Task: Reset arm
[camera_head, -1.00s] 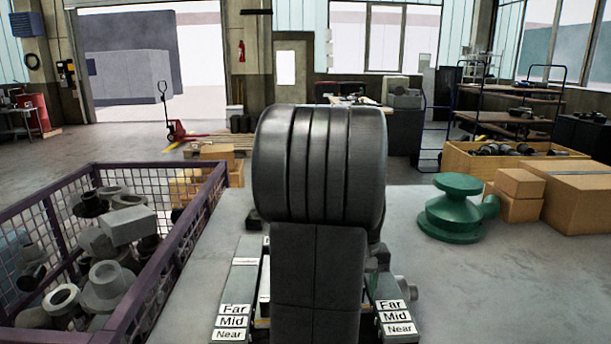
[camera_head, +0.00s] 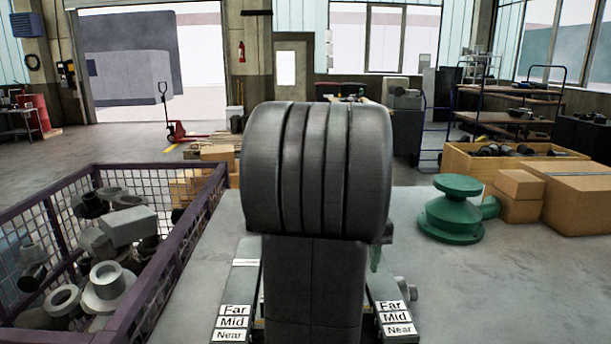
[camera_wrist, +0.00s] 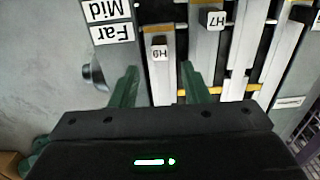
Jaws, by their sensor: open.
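My gripper (camera_wrist: 158,86) is open, with its two green fingers apart in the wrist view. No held object shows between the fingers. A pale bar with an H9 label (camera_wrist: 160,54) shows beyond the gap between the fingers, and an H7 bar (camera_wrist: 214,18) lies to its right. They sit in a rack whose side rail (camera_head: 233,323) carries Far, Mid and Near labels. In the head view my dark arm covers the middle of the rack and hides most of the gripper. I cannot tell how high the fingers are above the bars.
A purple mesh crate (camera_head: 150,290) full of grey metal parts stands at the left. A green flanged part (camera_head: 457,210) and cardboard boxes (camera_head: 578,198) are at the right. The grey tabletop (camera_head: 480,295) is clear at the front right.

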